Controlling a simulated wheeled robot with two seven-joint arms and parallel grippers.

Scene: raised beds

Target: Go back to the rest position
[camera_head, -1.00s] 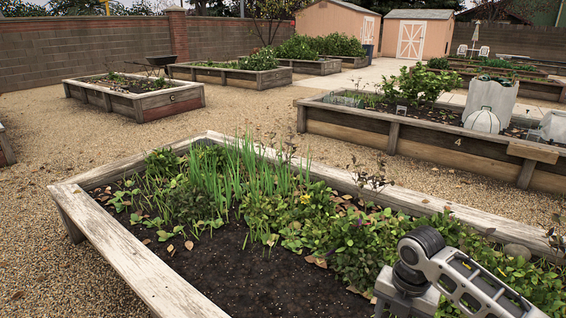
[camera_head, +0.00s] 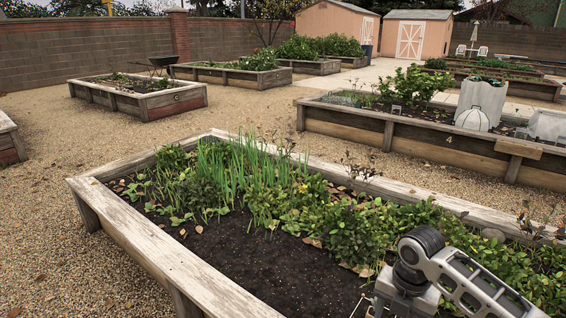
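My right arm comes in from the lower right, over the near raised bed (camera_head: 150,240). Its grey and black wrist leads down to my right gripper (camera_head: 398,300), which is cut off by the bottom edge. Its fingertips do not show clearly, so I cannot tell whether it is open or shut. I see nothing held in it. My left gripper is out of view. The near bed has a weathered wooden rim, dark bare soil at the front, and green onion-like shoots (camera_head: 225,170) and leafy plants (camera_head: 330,215) behind.
Gravel paths (camera_head: 50,220) run around the beds and are clear at the left. Another raised bed (camera_head: 345,130) stands behind at the right, with a pale bag (camera_head: 483,98) in it. More beds (camera_head: 150,100), a brick wall (camera_head: 80,55) and two sheds (camera_head: 418,38) are farther back.

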